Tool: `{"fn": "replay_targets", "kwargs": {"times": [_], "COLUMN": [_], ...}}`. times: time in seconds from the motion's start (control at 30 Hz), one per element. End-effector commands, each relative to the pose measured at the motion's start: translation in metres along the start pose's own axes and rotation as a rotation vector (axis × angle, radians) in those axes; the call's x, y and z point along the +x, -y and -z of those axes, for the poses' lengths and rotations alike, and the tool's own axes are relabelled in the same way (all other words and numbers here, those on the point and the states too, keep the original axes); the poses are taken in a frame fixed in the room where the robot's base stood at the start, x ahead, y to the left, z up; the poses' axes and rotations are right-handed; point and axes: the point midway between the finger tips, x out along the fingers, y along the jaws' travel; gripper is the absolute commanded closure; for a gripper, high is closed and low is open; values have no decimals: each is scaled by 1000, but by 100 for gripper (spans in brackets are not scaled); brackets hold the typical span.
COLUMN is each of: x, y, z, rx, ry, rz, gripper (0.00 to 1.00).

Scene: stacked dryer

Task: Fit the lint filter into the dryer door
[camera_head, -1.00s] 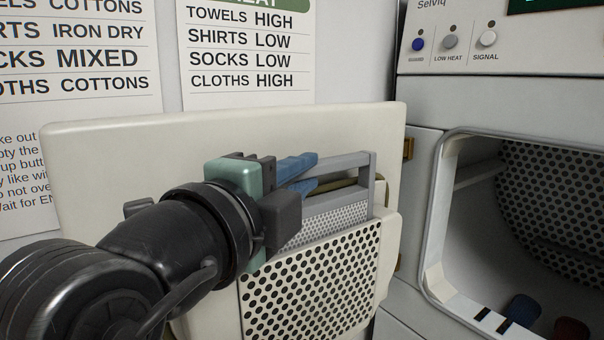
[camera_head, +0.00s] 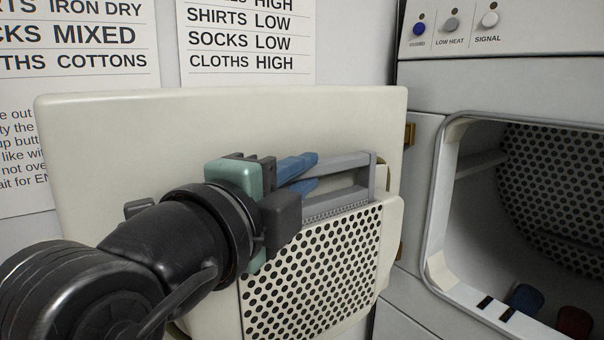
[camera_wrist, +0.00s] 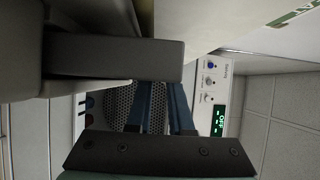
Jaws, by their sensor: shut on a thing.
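The lint filter (camera_head: 340,207) has a grey handle frame, and only a thin strip of its mesh shows above the pocket rim. The rest of it is hidden inside the perforated pocket (camera_head: 318,262) on the open dryer door (camera_head: 130,125). My gripper (camera_head: 312,173), with blue fingers, is shut on the filter's grey handle at its upper left. In the wrist view, the blue fingers (camera_wrist: 165,108) reach up to a grey bar of the filter (camera_wrist: 115,58).
The dryer opening (camera_head: 500,210) with its perforated drum stands to the right, with a blue and a red item at its lower edge. A control panel (camera_head: 460,32) is above it. Paper charts (camera_head: 247,45) hang on the wall behind the door.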

Motion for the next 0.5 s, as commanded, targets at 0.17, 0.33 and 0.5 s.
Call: {"fn": "replay_targets", "kwargs": {"times": [0.17,0.33,0.5], "x": [0,0,0], "y": [-5,-5,-5], "z": [0,0,0], "rx": [0,0,0], "ry": [0,0,0], "rz": [1,1,1], "gripper": [100,61,45]}}
